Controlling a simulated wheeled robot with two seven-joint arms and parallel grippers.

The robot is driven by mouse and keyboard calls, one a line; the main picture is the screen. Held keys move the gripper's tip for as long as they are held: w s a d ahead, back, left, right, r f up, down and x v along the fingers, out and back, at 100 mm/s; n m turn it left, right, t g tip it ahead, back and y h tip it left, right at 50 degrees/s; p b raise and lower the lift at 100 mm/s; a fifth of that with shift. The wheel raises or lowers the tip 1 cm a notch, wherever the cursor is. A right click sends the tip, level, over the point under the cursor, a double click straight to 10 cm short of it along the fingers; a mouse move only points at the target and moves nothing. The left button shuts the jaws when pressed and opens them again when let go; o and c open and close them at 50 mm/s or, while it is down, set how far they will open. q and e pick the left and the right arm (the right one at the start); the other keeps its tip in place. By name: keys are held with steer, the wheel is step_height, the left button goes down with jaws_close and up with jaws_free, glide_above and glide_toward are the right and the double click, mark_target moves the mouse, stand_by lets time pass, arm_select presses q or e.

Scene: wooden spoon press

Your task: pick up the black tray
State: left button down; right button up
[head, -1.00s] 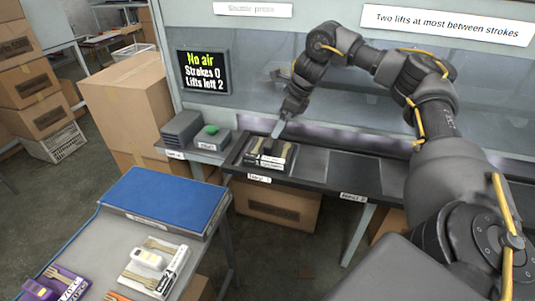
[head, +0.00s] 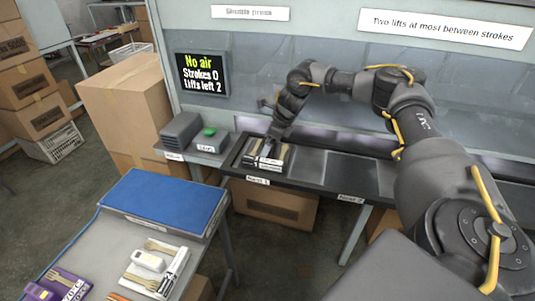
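The black tray (head: 253,166) sits at the left end of the dark press bench, behind a label that seems to read "Nest 1". It has a white printed label on its front side, and dark shapes show in it. My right arm reaches in from the right, and its gripper (head: 270,146) points down at the tray, with the fingertips at or just above it. The fingers are small and partly hidden, so I cannot tell whether they are open or touching the tray. My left gripper is not in view.
A second nest (head: 353,174) to the right is empty. The front table holds a blue pad (head: 165,200), a white tray (head: 172,277) with wooden cutlery and a purple tray (head: 70,283). The screen (head: 202,74) reads "No air".

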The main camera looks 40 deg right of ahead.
steer(key=shift+c, duration=0.3)
steer(key=c, duration=1)
steer(key=shift+o, duration=0.2)
